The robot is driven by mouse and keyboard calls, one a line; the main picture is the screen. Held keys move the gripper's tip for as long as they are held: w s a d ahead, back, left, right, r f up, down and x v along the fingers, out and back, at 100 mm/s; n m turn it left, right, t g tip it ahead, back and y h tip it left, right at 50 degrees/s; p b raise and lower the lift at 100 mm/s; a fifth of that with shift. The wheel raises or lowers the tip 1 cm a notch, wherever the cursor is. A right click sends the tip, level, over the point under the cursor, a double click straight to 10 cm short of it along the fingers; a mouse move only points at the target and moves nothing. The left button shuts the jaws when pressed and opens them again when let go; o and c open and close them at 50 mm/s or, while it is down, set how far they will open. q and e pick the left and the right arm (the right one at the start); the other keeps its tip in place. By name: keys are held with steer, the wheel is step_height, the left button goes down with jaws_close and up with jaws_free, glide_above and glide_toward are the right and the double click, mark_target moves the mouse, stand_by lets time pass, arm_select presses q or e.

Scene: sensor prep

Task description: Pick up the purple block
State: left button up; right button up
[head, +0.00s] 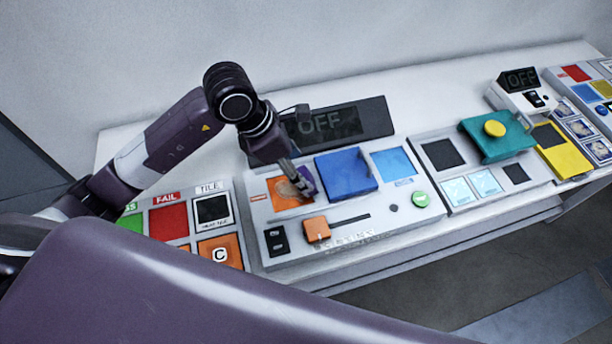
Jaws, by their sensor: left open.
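The purple block (309,184) shows as a small dark purple patch on the grey console, at the right edge of the orange square (286,194) and left of the blue block. My left gripper (297,184) points down at it, with its fingers open beside or around the block. The fingers hide much of the block, and I cannot tell whether they touch it. My right gripper is out of the picture.
A blue raised block (346,173) stands close on the right of the gripper. An orange slider knob (316,229) is in front. A black OFF display (335,123) stands behind. A teal piece with a yellow knob (497,137) is farther right.

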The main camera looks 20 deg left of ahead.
mark_target(307, 174)
arm_select(q)
steer(key=p+x, duration=0.1)
steer(key=x, duration=0.3)
steer(key=shift+d+f, duration=0.1)
steer(key=shift+f, duration=0.1)
steer(key=shift+s, duration=0.1)
steer(key=shift+c, duration=0.4)
steer(key=c, duration=0.5)
steer(key=shift+c, duration=1.4)
steer(key=c, duration=0.5)
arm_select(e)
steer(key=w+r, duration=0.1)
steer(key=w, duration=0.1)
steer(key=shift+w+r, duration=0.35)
arm_select(q)
steer(key=shift+r, duration=0.15)
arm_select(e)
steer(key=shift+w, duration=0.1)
arm_select(q)
steer(key=shift+r, duration=0.55)
step_height(307, 174, up, 19)
steer(key=b, duration=0.2)
steer(key=shift+f+b, duration=0.15)
steer(key=shift+b, duration=0.15)
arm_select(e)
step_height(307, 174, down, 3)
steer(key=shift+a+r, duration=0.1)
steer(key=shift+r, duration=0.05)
